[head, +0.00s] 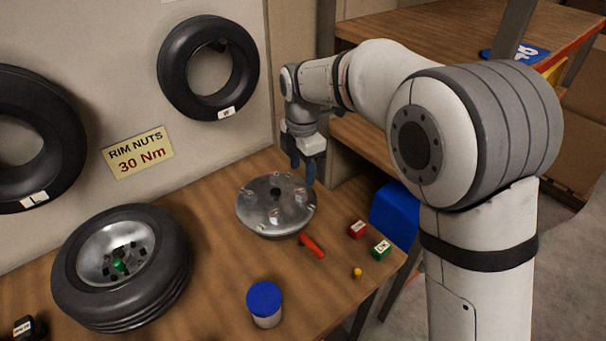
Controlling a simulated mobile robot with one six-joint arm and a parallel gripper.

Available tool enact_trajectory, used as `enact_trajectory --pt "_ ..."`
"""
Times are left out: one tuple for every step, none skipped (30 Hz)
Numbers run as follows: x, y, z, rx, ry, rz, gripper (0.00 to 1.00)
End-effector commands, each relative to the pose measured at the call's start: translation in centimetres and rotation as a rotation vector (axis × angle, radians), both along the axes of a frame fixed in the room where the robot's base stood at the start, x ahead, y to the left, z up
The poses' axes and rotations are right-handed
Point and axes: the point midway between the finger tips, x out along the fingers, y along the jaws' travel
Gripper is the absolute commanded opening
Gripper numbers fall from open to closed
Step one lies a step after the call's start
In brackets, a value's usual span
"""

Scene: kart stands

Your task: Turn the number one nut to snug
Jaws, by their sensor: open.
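A round metal rim disc (277,222) lies on the wooden bench, with several small studs or nuts and reddish marks on its top. Which one is number one cannot be read. A tyre on a silver rim (100,253) lies at the left, with several dark nuts and a green piece (119,266) near its hub. No object shows between the fingers.
A red-handled piece (313,246) lies at the disc's front. Red (357,229) and green (381,248) labelled boxes, a small yellow piece (357,272) and a blue-lidded jar (265,303) stand nearby. Tyres hang on the wall beside a "RIM NUTS 30 Nm" sign (138,152). A blue bin (395,210) is at right.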

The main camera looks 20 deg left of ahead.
Motion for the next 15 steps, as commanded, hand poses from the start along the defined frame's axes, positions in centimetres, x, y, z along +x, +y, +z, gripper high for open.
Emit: enact_trajectory --pt "-0.2 0.7 -0.2 -0.003 0.003 0.032 0.49" --pt "-0.2 0.9 -0.3 -0.004 0.004 0.044 0.49" --pt "-0.3 1.1 -0.6 -0.004 0.004 0.056 0.49" --pt "-0.3 1.2 -0.9 -0.005 0.005 0.06 0.49" --pt "-0.3 1.2 -1.2 -0.005 0.006 0.063 0.49" --pt "-0.4 1.2 -1.7 -0.006 0.007 0.063 0.49" --pt "-0.4 1.2 -2.1 -0.006 0.007 0.063 0.49" --pt "-0.4 1.2 -2.6 -0.005 0.006 0.063 0.49" --pt "-0.5 1.2 -3.3 -0.006 0.007 0.063 0.49" --pt "-0.5 1.2 -3.8 -0.006 0.007 0.063 0.49" --pt "-0.5 1.2 -4.3 -0.007 0.007 0.063 0.49" --pt "-0.5 1.2 -4.9 -0.006 0.007 0.063 0.49" --pt "-0.5 1.2 -5.4 -0.006 0.007 0.063 0.49" --pt "-0.5 1.2 -5.8 -0.005 0.006 0.063 0.49" --pt "-0.5 1.2 -6.4 -0.005 0.006 0.063 0.49"
